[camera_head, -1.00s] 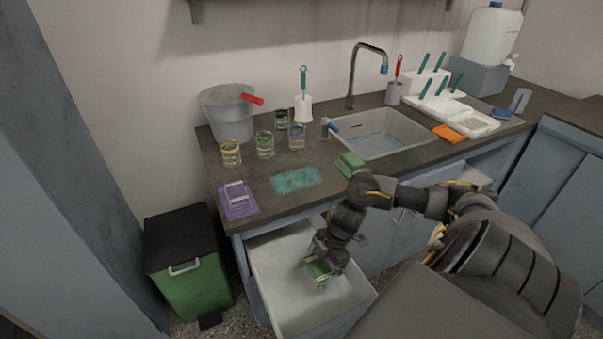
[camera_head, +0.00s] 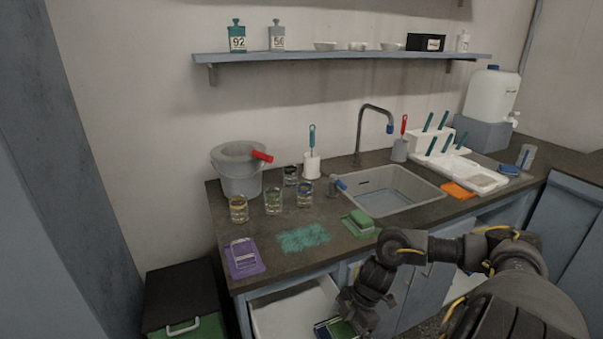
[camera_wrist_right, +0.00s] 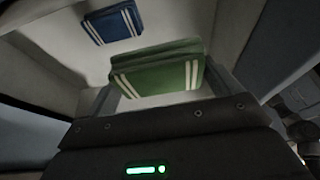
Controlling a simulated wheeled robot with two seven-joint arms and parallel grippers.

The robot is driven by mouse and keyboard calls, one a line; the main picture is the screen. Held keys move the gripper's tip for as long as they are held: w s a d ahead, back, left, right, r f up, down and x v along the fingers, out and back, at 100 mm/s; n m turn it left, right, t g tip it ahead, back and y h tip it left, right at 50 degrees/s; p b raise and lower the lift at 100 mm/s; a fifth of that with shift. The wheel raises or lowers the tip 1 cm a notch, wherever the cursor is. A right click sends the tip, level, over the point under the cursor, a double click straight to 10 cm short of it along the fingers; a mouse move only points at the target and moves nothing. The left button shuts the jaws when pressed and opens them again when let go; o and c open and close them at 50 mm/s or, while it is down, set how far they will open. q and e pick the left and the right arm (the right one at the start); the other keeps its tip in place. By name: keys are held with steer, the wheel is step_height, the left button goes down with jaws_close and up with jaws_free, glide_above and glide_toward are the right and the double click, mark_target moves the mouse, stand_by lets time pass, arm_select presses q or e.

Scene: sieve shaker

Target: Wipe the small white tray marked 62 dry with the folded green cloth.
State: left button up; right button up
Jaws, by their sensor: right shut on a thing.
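A folded green cloth with white stripes (camera_wrist_right: 158,72) is between the fingers of my right gripper (camera_wrist_right: 160,90), which is shut on it. In the head view the green cloth (camera_head: 341,329) and my right gripper (camera_head: 347,316) are at the open drawer, partly cut off by the lower edge. A folded blue cloth with white stripes (camera_wrist_right: 112,22) lies beyond it in the drawer. I cannot make out a tray marked 62; no such number is readable on the counter. My left gripper is out of view.
The open white drawer (camera_head: 285,312) is below the counter. On the counter are a purple mat (camera_head: 246,269), a teal patch (camera_head: 303,237), a green item (camera_head: 360,219), several glass beakers, a bucket (camera_head: 238,172) and the sink (camera_head: 385,192). A shelf (camera_head: 345,55) hangs above.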

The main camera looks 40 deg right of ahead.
mark_target(335, 332)
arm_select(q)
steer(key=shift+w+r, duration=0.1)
arm_select(e)
steer(key=shift+w+r, duration=0.1)
